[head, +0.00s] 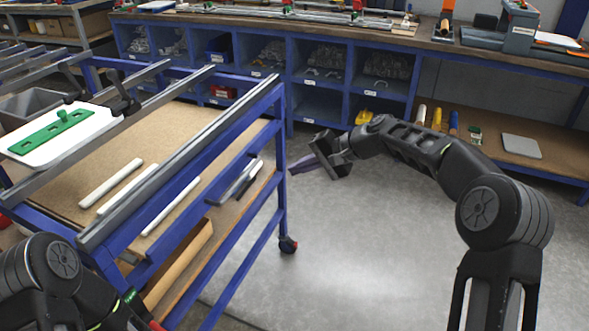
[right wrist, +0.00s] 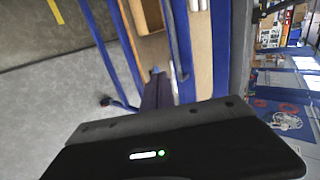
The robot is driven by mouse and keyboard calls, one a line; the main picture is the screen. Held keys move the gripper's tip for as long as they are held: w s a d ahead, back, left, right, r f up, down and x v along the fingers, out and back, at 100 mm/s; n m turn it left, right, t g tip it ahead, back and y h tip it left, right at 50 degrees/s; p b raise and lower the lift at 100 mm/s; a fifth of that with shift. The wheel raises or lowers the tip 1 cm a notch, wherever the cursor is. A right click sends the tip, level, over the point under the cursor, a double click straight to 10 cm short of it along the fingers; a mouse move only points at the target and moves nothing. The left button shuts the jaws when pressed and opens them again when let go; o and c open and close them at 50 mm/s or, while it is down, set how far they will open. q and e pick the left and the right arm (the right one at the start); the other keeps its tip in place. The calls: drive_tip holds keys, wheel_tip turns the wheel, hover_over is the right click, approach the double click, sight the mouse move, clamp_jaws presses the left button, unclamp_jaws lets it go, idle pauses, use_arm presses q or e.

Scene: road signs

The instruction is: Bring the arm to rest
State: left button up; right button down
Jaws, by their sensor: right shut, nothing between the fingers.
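My right arm reaches in from the right in the head view. Its gripper (head: 304,166) is shut and empty, held over open floor just right of the blue cart's corner post. In the right wrist view the fingers (right wrist: 157,88) are together, with the cart frame beyond them. My left arm shows only in part at the lower left of the head view. Its fingers are out of sight.
The blue cart (head: 262,104) on the left carries rails, white rods (head: 112,184) and a white board with a green piece (head: 52,133). A blue workbench with bins (head: 318,106) runs along the back. Grey floor (head: 370,250) is clear between them.

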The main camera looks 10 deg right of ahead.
drive_tip(key=shift+w, duration=0.1)
wheel_tip(320, 180, down, 9)
drive_tip(key=d+t+h, duration=0.1)
drive_tip(key=d+h, duration=0.1)
drive_tip(key=h, duration=0.1)
drive_tip(key=s+a+f+n+g+h+p, duration=0.1)
drive_tip(key=s+a+f+h+p, duration=0.15)
drive_tip(key=s+f, duration=1.1)
drive_tip(key=s+a+f+n+g+p, duration=0.1)
drive_tip(key=s+f, duration=0.1)
drive_tip(key=s, duration=0.7)
drive_tip(key=s+a+f+n+g+p, duration=0.1)
drive_tip(key=s+a+f+g+p, duration=0.1)
drive_tip(key=s, duration=0.8)
drive_tip(key=s+a+f+n+g+p, duration=0.1)
drive_tip(key=s+a+f+p, duration=0.1)
drive_tip(key=s, duration=0.7)
drive_tip(key=shift+s+f+n+g+y, duration=0.3)
drive_tip(key=shift+s+f+g+y, duration=0.1)
drive_tip(key=shift+f, duration=0.35)
